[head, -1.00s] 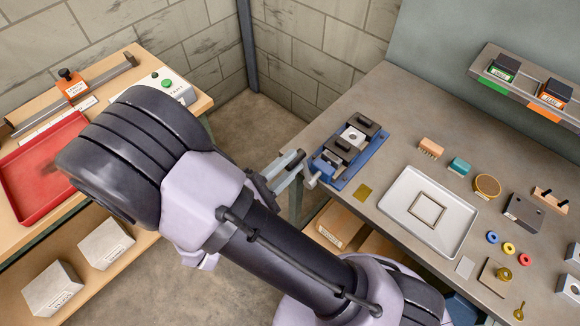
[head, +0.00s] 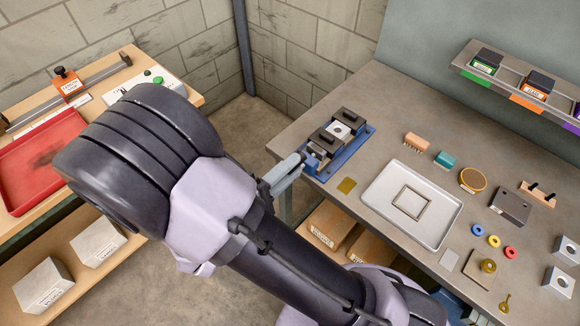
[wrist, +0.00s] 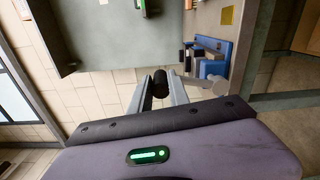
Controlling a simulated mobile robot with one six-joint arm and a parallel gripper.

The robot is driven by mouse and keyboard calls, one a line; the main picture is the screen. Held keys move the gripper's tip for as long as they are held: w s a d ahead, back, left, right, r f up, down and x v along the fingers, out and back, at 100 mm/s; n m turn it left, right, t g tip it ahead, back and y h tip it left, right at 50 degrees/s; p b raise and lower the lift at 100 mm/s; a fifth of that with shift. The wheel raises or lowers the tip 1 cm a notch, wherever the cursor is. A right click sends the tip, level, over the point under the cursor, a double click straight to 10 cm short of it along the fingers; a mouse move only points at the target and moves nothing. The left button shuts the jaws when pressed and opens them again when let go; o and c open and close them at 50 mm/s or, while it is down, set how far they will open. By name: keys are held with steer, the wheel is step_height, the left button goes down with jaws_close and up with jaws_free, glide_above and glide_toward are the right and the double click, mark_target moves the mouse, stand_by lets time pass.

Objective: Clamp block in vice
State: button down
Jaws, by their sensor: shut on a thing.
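The vice (head: 333,172) is blue with dark jaws and sits at the bench's near-left corner. The block (head: 340,131), pale with a round hole, sits between the dark jaws; I cannot tell whether both jaws touch it. My gripper (head: 297,162) is at the vice's left end, beside its screw. In the wrist view, my gripper (wrist: 163,82) is shut on a black handle knob (wrist: 160,84) between its fingers. The blue vice body (wrist: 217,62) is to the right there; the block is not clear in that view.
A pale tray (head: 375,200) with a square frame lies right of the vice, beside a brass plate (head: 347,186). Brushes, rings and blocks occupy the bench's right part. A shelf (head: 505,85) with labelled bins hangs behind. A red tray (head: 40,160) is on the left table.

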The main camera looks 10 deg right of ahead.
steer(key=shift+f, duration=0.1)
stand_by(0.3)
steer(key=c, duration=1.3)
jaws_free()
steer(key=shift+a, duration=0.1)
steer(key=shift+o, duration=0.2)
steer(key=p+v, duration=0.3)
steer(key=v, duration=1.4)
steer(key=shift+s, duration=0.15)
steer(key=shift+a, duration=0.1)
